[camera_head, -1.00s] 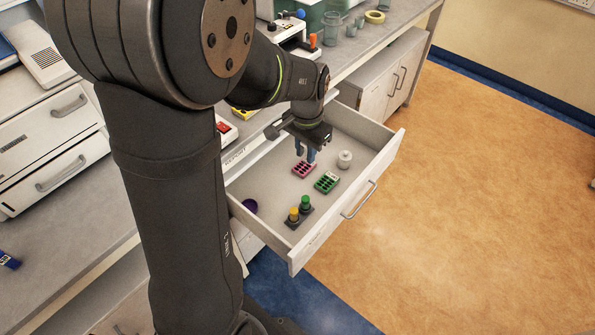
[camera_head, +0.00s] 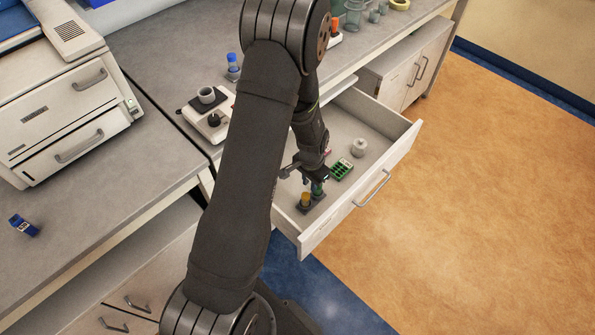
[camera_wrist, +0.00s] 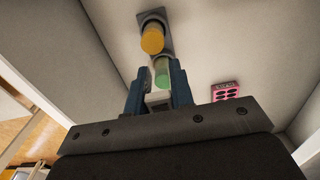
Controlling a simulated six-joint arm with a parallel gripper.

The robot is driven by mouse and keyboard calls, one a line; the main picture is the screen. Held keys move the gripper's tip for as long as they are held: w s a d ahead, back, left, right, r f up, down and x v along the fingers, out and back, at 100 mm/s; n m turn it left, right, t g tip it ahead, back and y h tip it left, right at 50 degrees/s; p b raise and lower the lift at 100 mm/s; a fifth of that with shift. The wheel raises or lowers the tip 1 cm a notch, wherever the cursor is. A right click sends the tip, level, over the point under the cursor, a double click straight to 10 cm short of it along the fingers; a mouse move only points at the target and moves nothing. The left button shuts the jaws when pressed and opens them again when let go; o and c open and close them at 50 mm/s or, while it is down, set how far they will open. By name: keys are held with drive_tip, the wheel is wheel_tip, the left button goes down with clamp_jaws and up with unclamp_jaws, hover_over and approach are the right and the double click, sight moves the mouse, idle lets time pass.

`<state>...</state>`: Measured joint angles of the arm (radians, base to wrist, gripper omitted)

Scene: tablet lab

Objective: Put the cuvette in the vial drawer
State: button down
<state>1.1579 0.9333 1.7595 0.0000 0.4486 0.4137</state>
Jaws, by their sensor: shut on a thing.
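The open drawer (camera_head: 345,200) holds a dark rack (camera_head: 313,207) near its left front, with a yellow-topped vial (camera_head: 305,199) and a green-topped vial (camera_head: 317,189). Both vials also show in the wrist view, yellow (camera_wrist: 152,39) and green (camera_wrist: 162,75). My gripper (camera_head: 317,182) is low in the drawer, right by the green-topped vial. In the wrist view its blue fingers (camera_wrist: 159,68) are shut on a small pale block (camera_wrist: 158,98), which looks like the cuvette. Its far end is unclear against the green vial behind it. The arm hides the drawer's back left.
The drawer's front wall (camera_head: 360,205) is close. A small scale-like device (camera_head: 208,118) sits on the bench.

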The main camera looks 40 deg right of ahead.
hover_over(289, 187)
wheel_tip(289, 187, down, 5)
drive_tip(key=shift+s+f, duration=0.1)
drive_tip(key=shift+f, duration=2.1)
drive_tip(key=shift+f, duration=0.15)
drive_tip(key=c, duration=1.3)
unclamp_jaws()
drive_tip(key=shift+o, duration=0.2)
wheel_tip(289, 187, up, 12)
